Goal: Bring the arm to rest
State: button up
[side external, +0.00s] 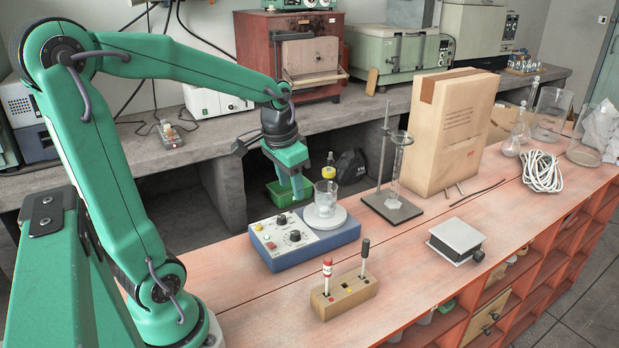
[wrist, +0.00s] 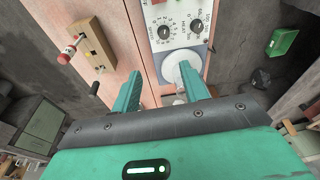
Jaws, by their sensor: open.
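My arm is bent over the near end of the bench with its wrist hanging down. My gripper (side external: 297,192) is open and points downward, above and behind the blue stirrer (side external: 318,251) in the side view. No object shows held between the fingers. In the wrist view my gripper (wrist: 160,67) shows two green fingers spread apart. The stirrer's white panel with dials (wrist: 180,22) and its round white plate (wrist: 178,66) lie beyond them. In the side view a glass beaker (side external: 325,198) stands upright on that plate. I cannot tell the exact gap between fingers and beaker.
A wooden block (side external: 343,298) with two upright handled tools stands in front. A retort stand (side external: 392,208), large carton (side external: 455,130), lab jack (side external: 457,238), coiled cable (side external: 542,171) and glassware stand further right. The reddish bench top (side external: 420,285) is clear at front.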

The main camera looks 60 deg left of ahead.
jog(key=s+d+r+t, duration=0.3)
jog(key=s+d, duration=0.5)
jog(key=d, duration=0.3)
jog(key=shift+s+r+m+t+h, duration=0.15)
jog(key=shift+r+m+t+h, duration=0.15)
jog(key=shift+r+m+h, duration=0.15)
